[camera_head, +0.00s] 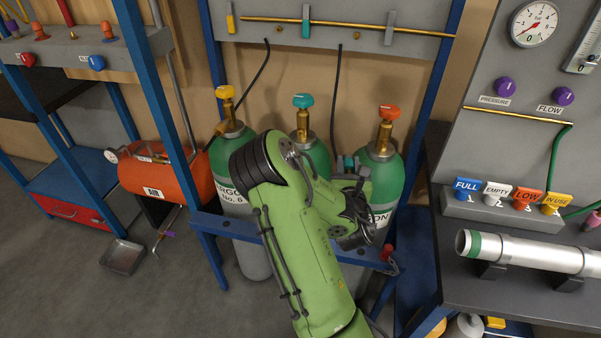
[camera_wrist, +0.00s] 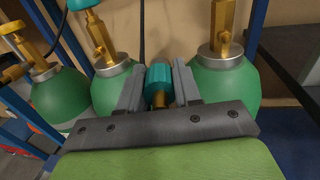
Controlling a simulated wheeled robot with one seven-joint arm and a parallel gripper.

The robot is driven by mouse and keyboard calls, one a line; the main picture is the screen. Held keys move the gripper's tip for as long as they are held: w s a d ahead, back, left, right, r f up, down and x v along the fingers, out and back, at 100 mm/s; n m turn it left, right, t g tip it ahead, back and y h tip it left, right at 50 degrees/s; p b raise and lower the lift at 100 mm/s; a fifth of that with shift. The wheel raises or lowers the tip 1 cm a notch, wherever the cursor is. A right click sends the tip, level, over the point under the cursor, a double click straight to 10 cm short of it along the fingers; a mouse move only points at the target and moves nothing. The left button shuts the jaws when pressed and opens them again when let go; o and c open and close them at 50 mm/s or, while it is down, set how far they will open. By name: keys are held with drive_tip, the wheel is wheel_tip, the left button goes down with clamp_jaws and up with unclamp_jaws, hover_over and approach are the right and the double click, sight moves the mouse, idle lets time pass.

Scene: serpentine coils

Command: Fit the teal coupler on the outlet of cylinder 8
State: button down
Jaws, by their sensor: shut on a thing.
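My gripper (camera_wrist: 158,88) is shut on the teal coupler (camera_wrist: 158,76), which has a brass end and sits between the two grey fingers in the wrist view. In the head view my gripper (camera_head: 354,170) is between the middle cylinder (camera_head: 318,157) and the right cylinder (camera_head: 388,170), partly hidden by my arm. The three green cylinders have brass valves with yellow, teal and orange handles. The left cylinder (camera_head: 231,150) is labelled No. 6. The other numbers are hidden, so I cannot tell which is cylinder 8. The coupler appears apart from the brass valves.
A blue rack (camera_head: 205,222) frames the cylinders. Black hoses hang from the grey panel (camera_head: 345,38) above; one drops behind the coupler. An orange air tank (camera_head: 150,180) stands left. A dark bench (camera_head: 470,290) with a metal tube (camera_head: 525,252) stands right.

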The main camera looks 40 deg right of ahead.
drive_tip(key=m+g+h+b, duration=0.2)
drive_tip(key=b, duration=0.2)
approach(383, 148)
drive_tip(key=f, duration=0.1)
drive_tip(key=p+x, duration=0.3)
drive_tip(key=r+p+x, duration=0.1)
drive_tip(key=shift+w+d+f+p, duration=0.1)
drive_tip(key=shift+w+d+p, duration=0.2)
drive_tip(key=shift+w+d+f, duration=0.1)
drive_tip(key=shift+f, duration=0.05)
drive_tip(key=shift+w+d+r+p, duration=0.1)
drive_tip(key=shift+r+p, duration=0.1)
drive_tip(key=shift+p, duration=0.15)
drive_tip(key=shift+p+x, duration=0.85)
drive_tip(key=shift+p, duration=0.2)
drive_tip(key=shift+w+d, duration=0.1)
